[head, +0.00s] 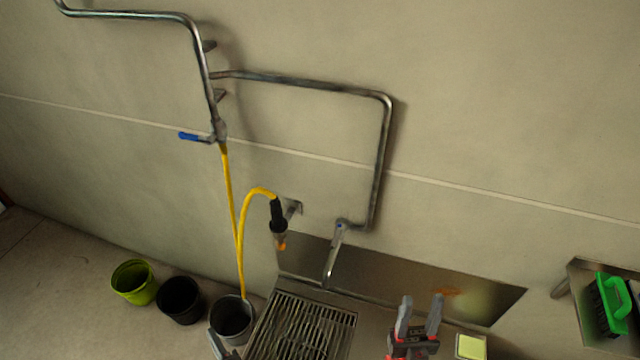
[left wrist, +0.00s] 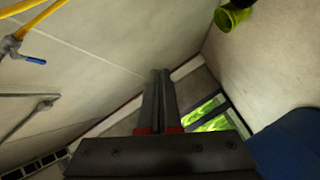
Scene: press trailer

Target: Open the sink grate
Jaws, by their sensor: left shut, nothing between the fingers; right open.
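The sink grate (head: 303,325) is a metal grid of parallel bars at the bottom middle of the head view. It appears to lie flat, and its near edge is cut off by the picture's bottom. My left gripper (head: 214,340) shows only as a grey tip at the bottom edge, left of the grate and by the grey bucket. In the left wrist view its two fingers (left wrist: 161,75) are together, with nothing between them. My right gripper (head: 420,306) is open and empty, right of the grate, with its fingers pointing up the picture.
A grey bucket (head: 233,318) stands just left of the grate; black (head: 181,299) and lime (head: 133,282) buckets stand further left. A yellow hose (head: 240,240) hangs behind. A tap (head: 335,255) reaches over the grate's back. A yellow sponge (head: 470,346) lies right of my right gripper.

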